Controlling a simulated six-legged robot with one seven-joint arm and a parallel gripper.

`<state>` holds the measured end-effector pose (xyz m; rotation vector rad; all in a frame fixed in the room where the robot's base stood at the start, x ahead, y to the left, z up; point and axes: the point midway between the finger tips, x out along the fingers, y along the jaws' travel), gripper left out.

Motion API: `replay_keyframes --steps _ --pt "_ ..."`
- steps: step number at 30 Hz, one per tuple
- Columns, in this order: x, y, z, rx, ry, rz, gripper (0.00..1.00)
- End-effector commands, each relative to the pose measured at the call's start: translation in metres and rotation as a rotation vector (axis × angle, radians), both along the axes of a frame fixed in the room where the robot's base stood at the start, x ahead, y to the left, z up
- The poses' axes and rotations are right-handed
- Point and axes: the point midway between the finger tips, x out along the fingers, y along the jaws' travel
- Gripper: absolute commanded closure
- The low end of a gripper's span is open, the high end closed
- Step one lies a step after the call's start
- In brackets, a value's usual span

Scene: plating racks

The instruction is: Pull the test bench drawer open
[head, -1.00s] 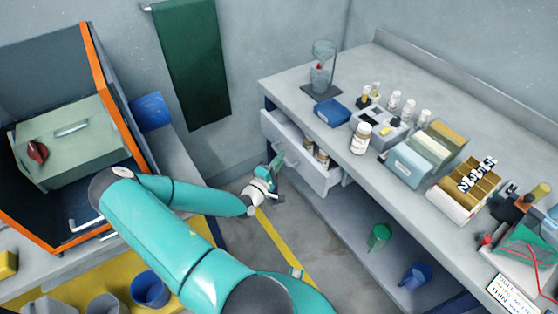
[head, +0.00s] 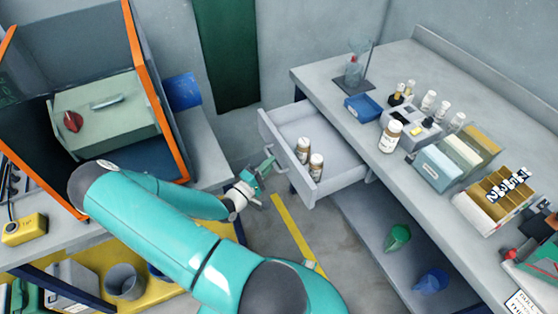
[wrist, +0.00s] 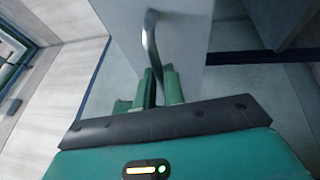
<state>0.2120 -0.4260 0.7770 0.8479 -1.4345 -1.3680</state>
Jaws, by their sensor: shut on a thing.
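The test bench drawer (head: 333,181) stands well out from under the bench top in the head view, and two brown bottles with pale lids (head: 304,151) stand inside it. My gripper (head: 268,165) is at the drawer's front face. In the wrist view the curved metal drawer handle (wrist: 151,45) runs down between the green fingers of my gripper (wrist: 158,88), which are shut on it. The drawer front (wrist: 185,45) fills the top middle of the wrist view.
The bench top (head: 345,94) carries a blue tray (head: 363,108), bottles, file boxes and a rack. A lower shelf (head: 380,245) holds green and blue cups. An orange-edged cabinet (head: 155,90) stands at the left. Open floor with a yellow line (head: 295,230) lies between.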

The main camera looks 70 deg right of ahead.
Motion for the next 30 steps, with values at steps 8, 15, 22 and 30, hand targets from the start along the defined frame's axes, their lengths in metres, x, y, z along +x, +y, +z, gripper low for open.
replay_keyframes --steps 8,15,22,30 --pt "0.000 -0.001 0.002 -0.007 0.001 0.002 0.80" --pt "0.000 -0.001 0.001 -0.004 0.000 0.000 0.67" --pt "0.002 0.006 -0.001 -0.003 0.000 0.001 0.67" --pt "0.019 0.053 -0.009 -0.002 0.000 0.005 0.67"
